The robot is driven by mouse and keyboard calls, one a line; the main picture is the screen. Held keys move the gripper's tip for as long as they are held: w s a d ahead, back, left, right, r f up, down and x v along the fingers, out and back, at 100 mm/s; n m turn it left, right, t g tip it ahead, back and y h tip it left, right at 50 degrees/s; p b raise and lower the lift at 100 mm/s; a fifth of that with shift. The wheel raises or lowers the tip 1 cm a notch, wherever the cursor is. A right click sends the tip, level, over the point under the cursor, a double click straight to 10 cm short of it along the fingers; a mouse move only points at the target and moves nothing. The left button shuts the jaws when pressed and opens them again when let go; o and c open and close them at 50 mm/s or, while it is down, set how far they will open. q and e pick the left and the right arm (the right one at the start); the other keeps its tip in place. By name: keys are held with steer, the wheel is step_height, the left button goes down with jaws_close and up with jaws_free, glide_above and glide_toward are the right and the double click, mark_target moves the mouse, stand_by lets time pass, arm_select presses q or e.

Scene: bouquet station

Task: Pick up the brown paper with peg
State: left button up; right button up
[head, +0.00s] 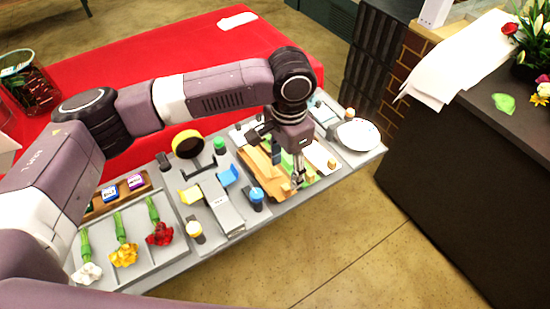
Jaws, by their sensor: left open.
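The brown paper (258,176) lies flat on a rack at the right part of the grey table, left of a green sheet and a white sheet (318,156). Small wooden pegs sit on the sheets; one peg (276,156) is on the brown paper's side, partly close to my arm. My left gripper (298,180) points down over the front part of the sheets, with its jaws open. Whether its fingertips touch a sheet or a peg I cannot tell. My wrist hides part of the sheets. My right gripper is out of view.
A white plate (357,136) stands to the right. A blue-topped bottle (256,195), a tape roll (188,144) and a tray of flowers (124,252) are to the left. A dark counter (480,170) is at the far right; open floor lies in front.

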mark_target(284, 186)
arm_select(q)
steer(key=shift+w+f, duration=0.1)
steer(key=shift+f, duration=0.15)
steer(key=f+p, duration=0.1)
steer(key=s+f, duration=0.1)
steer(key=f, duration=0.1)
steer(key=shift+s+f+p, duration=0.1)
steer(key=shift+s+p, duration=0.1)
steer(key=shift+p, duration=0.2)
steer(key=f, duration=0.2)
steer(key=shift+w+f, duration=0.2)
steer(key=shift+f, duration=0.55)
steer(key=c, duration=1.1)
steer(key=shift+s, duration=0.1)
steer(key=shift+c, duration=1.4)
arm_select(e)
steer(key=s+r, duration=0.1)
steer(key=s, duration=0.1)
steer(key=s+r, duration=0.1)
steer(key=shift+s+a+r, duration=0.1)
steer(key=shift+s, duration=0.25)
arm_select(q)
steer(key=shift+a, duration=0.1)
